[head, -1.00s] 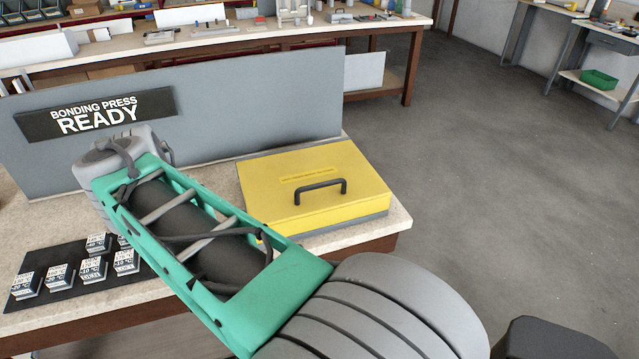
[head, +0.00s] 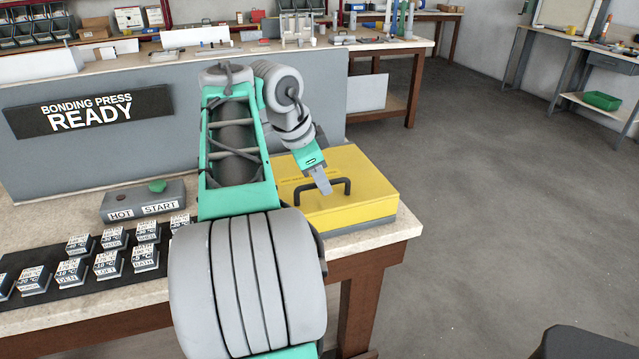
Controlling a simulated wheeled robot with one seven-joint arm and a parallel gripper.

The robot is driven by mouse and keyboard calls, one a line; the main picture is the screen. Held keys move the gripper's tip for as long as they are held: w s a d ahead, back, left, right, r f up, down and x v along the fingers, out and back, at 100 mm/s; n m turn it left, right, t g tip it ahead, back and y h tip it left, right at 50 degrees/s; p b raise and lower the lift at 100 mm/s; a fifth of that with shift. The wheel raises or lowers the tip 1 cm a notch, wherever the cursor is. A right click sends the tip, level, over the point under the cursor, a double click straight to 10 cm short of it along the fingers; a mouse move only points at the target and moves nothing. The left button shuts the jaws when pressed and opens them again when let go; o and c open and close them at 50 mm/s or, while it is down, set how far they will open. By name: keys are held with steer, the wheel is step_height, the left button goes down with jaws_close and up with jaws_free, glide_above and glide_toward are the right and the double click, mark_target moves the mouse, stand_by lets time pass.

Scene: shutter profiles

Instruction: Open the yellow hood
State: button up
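The yellow hood (head: 368,186) is a flat box lid, shut on its grey base (head: 362,226) at the table's right end. A dark handle (head: 333,183) stands up from its top. My gripper (head: 323,187) points down over the hood, with its grey fingers at the handle's left part. I cannot tell whether the fingers touch the handle or how far apart they are. My arm hides the left part of the hood.
A grey panel with a "BONDING PRESS READY" sign (head: 90,112) stands behind. A box with "HOT" and "START" labels (head: 140,202) and several small labelled blocks (head: 107,262) on a dark mat sit to the left. Open floor (head: 500,200) lies to the right.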

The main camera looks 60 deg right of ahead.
jaws_close()
stand_by(0.3)
stand_by(1.1)
